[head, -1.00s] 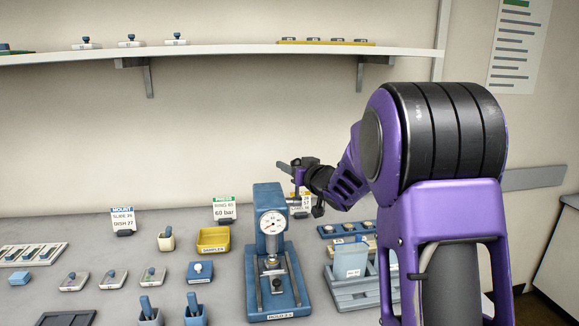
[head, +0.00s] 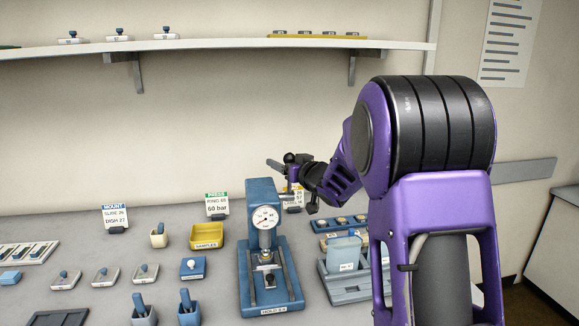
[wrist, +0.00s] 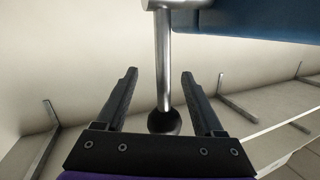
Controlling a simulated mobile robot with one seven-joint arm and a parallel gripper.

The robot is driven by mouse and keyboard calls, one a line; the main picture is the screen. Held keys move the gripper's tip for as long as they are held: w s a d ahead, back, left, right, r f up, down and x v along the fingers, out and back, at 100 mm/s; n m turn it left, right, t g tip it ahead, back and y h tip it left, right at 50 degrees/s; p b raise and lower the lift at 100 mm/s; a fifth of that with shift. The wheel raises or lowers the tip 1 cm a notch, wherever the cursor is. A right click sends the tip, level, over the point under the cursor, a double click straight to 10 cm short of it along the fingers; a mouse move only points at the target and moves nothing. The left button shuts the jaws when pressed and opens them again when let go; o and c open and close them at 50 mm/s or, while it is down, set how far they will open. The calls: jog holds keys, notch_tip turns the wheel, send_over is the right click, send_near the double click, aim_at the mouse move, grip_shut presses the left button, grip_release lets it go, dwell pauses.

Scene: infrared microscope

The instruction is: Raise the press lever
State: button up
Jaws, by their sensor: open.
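The blue press (head: 262,205) stands on the bench with a round dial on its front. My gripper (head: 290,185) is behind and to the right of its top in the head view. In the wrist view, my gripper (wrist: 159,73) is open, with a finger on each side of the press lever (wrist: 163,75). The lever is a metal rod with a black ball knob (wrist: 164,122) at its near end. I see gaps between the rod and both fingers. The blue press body (wrist: 255,22) fills the top right there. The lever cannot be made out clearly in the head view.
A grey-blue rack (head: 352,283) stands right of the press, close to my arm. A yellow tray (head: 207,237) and a blue block (head: 193,268) are to its left. A sign (head: 217,206) stands behind them. A wall shelf (head: 200,45) runs above.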

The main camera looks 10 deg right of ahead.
jog(key=v, duration=1.7)
jog(key=shift+s, duration=0.25)
jog(key=shift+d, duration=0.1)
